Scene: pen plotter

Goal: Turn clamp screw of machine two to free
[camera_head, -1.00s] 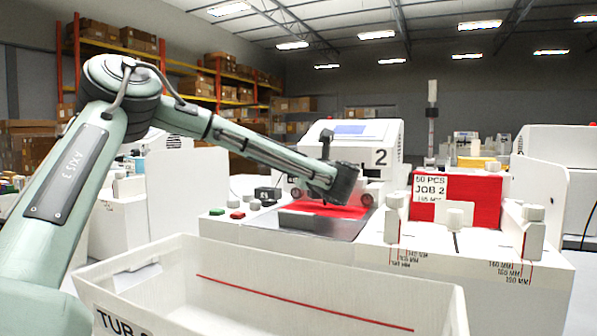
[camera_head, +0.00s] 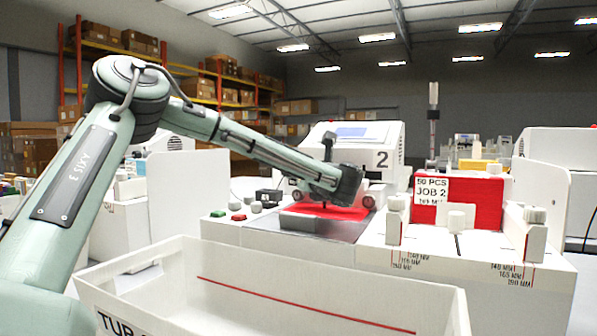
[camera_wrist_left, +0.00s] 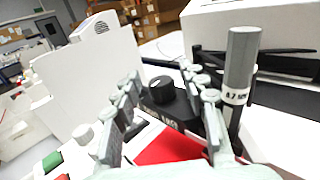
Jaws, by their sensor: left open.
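Machine two (camera_head: 352,143) is the white unit marked 2 in the middle of the head view. In the left wrist view a round black knob with a light mark (camera_wrist_left: 162,89), apparently the clamp screw, sits on a black block with partly hidden lettering. A grey pen (camera_wrist_left: 240,70) with a white size band stands upright to its right. My left gripper (camera_wrist_left: 160,82) is open, its fingers on either side of the knob; I cannot tell if they touch it. In the head view my left gripper (camera_head: 340,186) is over the machine's bed and hides the knob. My right gripper is out of view.
A red sheet (camera_head: 350,213) lies on the bed. Green and red buttons (camera_head: 228,215) are at its left. A white tub (camera_head: 300,300) stands in front. A red stack (camera_head: 480,200) with a job card stands at right between white stops. A white panel (camera_wrist_left: 90,75) rises at left.

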